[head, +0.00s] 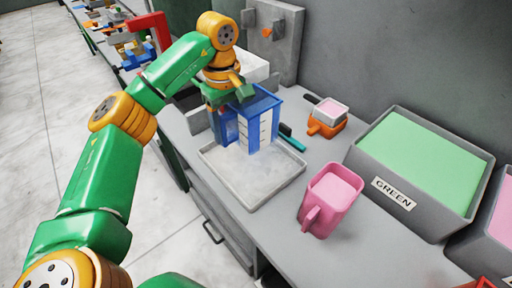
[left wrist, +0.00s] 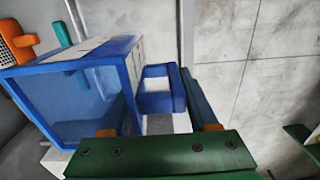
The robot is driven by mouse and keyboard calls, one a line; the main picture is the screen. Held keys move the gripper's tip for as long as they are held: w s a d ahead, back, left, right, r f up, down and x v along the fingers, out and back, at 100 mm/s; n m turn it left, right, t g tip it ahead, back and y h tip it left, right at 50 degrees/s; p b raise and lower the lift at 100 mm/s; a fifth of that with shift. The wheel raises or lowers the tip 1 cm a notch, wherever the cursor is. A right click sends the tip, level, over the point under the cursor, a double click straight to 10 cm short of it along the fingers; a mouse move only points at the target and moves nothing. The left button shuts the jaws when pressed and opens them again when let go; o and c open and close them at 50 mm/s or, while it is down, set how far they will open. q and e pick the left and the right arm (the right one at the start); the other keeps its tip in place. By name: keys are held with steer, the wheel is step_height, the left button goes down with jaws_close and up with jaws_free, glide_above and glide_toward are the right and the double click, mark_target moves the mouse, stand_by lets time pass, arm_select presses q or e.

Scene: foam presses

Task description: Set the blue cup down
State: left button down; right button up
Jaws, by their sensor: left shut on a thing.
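The blue cup (head: 262,104) is a boxy blue mug with a pale scale strip on its side. It is upright over the grey tray (head: 206,157), and I cannot tell whether its base touches the tray. My left gripper (head: 229,108) is shut on the cup at its handle side, coming from above left. In the left wrist view the cup (left wrist: 75,100) fills the left, its handle (left wrist: 157,88) lies between the fingers of the gripper (left wrist: 160,125). The fingers partly hide the handle. My right gripper is not in view.
A pink mug (head: 328,198) stands right of the tray. An orange cup (head: 322,128) with a pale pink top stands behind. A large grey bin of green foam labelled GREEN (head: 393,193) stands at right. A teal handle (head: 293,142) lies beside the blue cup. The tray's front is clear.

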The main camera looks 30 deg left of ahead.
arm_select(q)
step_height(320, 180, down, 2)
steer(key=shift+w+d+f, duration=0.1)
steer(key=shift+d+f, duration=0.05)
steer(key=f, duration=0.2)
steer(key=s+f+p, duration=0.1)
steer(key=f, duration=0.1)
steer(key=s+f, duration=0.1)
steer(key=f, duration=0.1)
steer(key=shift+a+f, duration=0.25)
steer(key=shift+f, duration=0.05)
steer(key=shift+w+d+f, duration=0.1)
steer(key=shift+w+d, duration=0.05)
steer(key=shift+w, duration=0.1)
steer(key=shift+s, duration=0.1)
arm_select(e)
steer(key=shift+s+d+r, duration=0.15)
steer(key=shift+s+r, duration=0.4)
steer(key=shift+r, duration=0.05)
arm_select(q)
steer(key=shift+c, duration=1)
jaws_free()
steer(key=shift+s, duration=0.15)
steer(key=shift+o, duration=0.2)
